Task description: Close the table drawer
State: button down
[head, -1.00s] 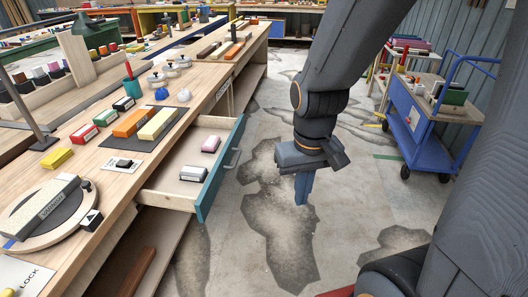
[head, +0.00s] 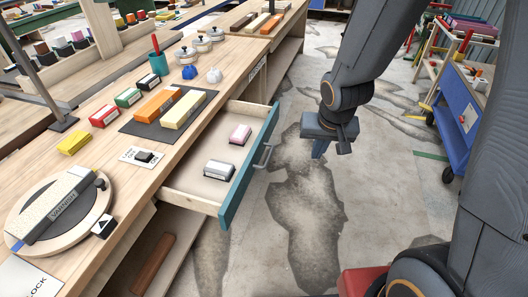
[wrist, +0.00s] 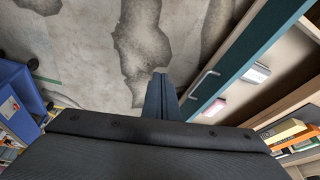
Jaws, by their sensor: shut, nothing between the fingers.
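The table drawer (head: 250,167) stands pulled out from the wooden workbench, with a teal front and a grey bar handle (head: 263,157). A pink-topped block (head: 240,134) and a grey-and-white block (head: 219,168) lie inside it. My gripper (head: 318,150) hangs pointing down over the floor, to the right of the drawer front and apart from it. Its fingers are shut with nothing between them. In the wrist view, my fingers (wrist: 161,98) show beside the teal drawer front (wrist: 250,52) and its handle (wrist: 204,84).
The workbench (head: 139,187) carries colored blocks, jars, a pencil cup and a round turntable (head: 60,218). A blue cart (head: 462,117) stands at the right. Stained concrete floor (head: 300,215) lies open between bench and cart.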

jog(key=w+a+f+t+y, duration=0.2)
jog(key=w+a+f, duration=0.2)
jog(key=w+a, duration=0.1)
jog(key=m+y, duration=0.1)
jog(key=y, duration=0.1)
send_near(259, 158)
jog(key=f, duration=0.1)
jog(key=w+a+f+p, duration=0.1)
jog(key=f, duration=0.1)
jog(key=shift+w+a+f+t, duration=0.2)
jog(key=shift+w+a+t, duration=0.05)
jog(key=shift+t, duration=0.05)
